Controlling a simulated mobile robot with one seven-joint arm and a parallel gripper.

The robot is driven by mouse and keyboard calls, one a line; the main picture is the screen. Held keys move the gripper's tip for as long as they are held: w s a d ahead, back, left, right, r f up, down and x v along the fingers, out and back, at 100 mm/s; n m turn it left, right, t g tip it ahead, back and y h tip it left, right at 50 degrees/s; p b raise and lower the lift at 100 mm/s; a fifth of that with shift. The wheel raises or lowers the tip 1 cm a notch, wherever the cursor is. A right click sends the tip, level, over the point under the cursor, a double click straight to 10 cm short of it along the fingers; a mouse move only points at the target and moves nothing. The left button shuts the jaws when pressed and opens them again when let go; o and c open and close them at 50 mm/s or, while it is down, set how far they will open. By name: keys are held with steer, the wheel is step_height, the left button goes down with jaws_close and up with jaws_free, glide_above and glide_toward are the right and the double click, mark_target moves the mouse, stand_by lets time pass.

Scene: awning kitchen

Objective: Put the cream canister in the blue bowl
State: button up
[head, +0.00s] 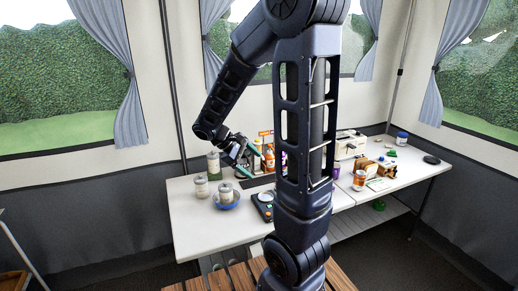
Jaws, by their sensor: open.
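A blue bowl (237,203) sits on the white table near its left end. A pale, cream-coloured canister (226,193) stands in the bowl, upright as far as I can tell. A second pale canister (201,188) stands on the table just left of the bowl. The two look alike at this size. My gripper (253,161) is above and a little right of the bowl, with its teal fingers spread apart. It appears empty and clear of both canisters.
A grey-green jar (214,165) stands behind the canisters. A dark tray with colourful pieces (264,206) lies right of the bowl. Bottles (270,158) stand behind my gripper. The table's front left is bare.

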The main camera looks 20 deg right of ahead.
steer(key=s+a+r+m+t+y, duration=0.1)
steer(key=s+r+m+t+y, duration=0.5)
steer(key=s+r, duration=0.5)
steer(key=shift+s+a+r+m+y, duration=0.3)
steer(key=shift+s+m+y, duration=0.15)
steer(key=shift+m+y, duration=0.6)
